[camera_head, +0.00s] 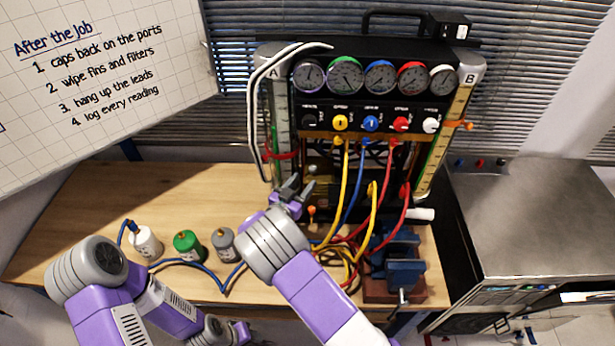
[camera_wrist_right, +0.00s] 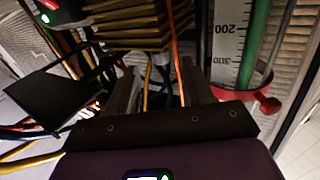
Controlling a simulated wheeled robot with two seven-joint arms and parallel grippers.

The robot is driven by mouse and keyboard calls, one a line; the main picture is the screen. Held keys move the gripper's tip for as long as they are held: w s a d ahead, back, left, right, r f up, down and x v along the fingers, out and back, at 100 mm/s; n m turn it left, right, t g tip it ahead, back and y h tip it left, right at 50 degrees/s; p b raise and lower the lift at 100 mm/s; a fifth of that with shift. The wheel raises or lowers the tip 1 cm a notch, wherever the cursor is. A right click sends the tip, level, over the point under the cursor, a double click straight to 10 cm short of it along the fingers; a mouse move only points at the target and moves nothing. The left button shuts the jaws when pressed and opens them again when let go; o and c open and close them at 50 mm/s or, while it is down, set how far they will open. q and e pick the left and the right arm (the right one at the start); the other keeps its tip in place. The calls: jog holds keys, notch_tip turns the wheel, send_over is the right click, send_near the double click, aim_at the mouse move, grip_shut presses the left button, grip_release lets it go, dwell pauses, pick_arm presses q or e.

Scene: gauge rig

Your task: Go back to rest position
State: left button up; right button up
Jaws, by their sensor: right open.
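My right gripper (camera_head: 298,190) is open in front of the lower left part of the gauge rig (camera_head: 370,110). In the right wrist view its two fingers (camera_wrist_right: 162,85) stand apart; cables show behind the gap, and I see nothing held. The rig carries a row of round gauges with coloured knobs below. Yellow, blue and red hoses hang from it, partly behind my right arm.
A white bottle (camera_head: 147,243), a green one (camera_head: 188,246) and a grey one (camera_head: 223,244) stand on the wooden bench (camera_head: 130,195). A blue vise (camera_head: 402,265) is at the bench's right. A steel cabinet (camera_head: 540,220) stands right. The bench's back left is clear.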

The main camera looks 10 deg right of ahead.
jog(key=shift+s+a, duration=0.2)
dwell(0.4)
